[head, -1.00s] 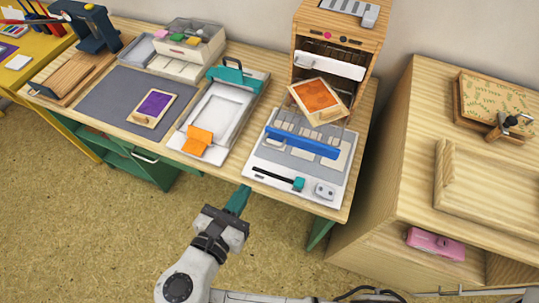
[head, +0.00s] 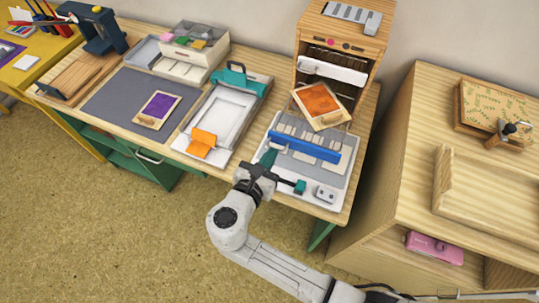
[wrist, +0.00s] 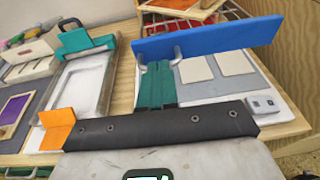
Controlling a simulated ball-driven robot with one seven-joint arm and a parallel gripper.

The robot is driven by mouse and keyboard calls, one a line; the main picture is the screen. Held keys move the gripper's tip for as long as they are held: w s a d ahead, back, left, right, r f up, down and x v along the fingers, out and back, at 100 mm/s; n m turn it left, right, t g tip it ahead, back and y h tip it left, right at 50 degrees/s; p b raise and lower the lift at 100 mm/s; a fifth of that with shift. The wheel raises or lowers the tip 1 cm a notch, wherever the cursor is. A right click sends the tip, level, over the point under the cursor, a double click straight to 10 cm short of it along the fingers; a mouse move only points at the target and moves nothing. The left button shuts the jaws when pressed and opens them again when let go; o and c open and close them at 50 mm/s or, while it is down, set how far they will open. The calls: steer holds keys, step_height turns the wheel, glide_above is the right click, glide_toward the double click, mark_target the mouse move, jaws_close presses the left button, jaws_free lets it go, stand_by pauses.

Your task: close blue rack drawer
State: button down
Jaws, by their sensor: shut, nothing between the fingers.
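The blue rack drawer front (head: 305,147) is a long bar pulled out toward me from the wooden cabinet (head: 340,25). An orange inkpad in a wooden frame (head: 320,103) sits tilted behind it. In the wrist view the blue front (wrist: 208,38) spans the upper middle, with grey metal handle posts on its near side. My gripper (head: 268,157) is shut and empty, close in front of the bar's left end. In the wrist view its teal fingers (wrist: 157,85) are just below the bar, by the handle; I cannot tell whether they touch.
A white and grey board (head: 290,190) with a teal knob lies below the bar. A white tray with a teal clamp (head: 222,110) and an orange piece (head: 202,141) stand to the left. A wooden bench (head: 420,110) flanks the right.

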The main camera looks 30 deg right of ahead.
mark_target(301, 94)
stand_by(0.3)
steer(key=r+x, duration=0.1)
steer(key=x, duration=0.6)
steer(key=w+r+x, duration=0.1)
steer(key=r+x, duration=0.1)
steer(key=x, duration=0.5)
steer(key=r+x, duration=0.1)
steer(key=x, duration=0.6)
steer(key=shift+w+d+r, duration=0.15)
steer(key=shift+d+r, duration=0.05)
steer(key=shift+r, duration=0.1)
steer(key=shift+w+d+r, duration=0.1)
steer(key=shift+w+d, duration=0.15)
steer(key=shift+d, duration=0.1)
steer(key=shift+w+d+r, duration=0.1)
steer(key=shift+r, duration=0.05)
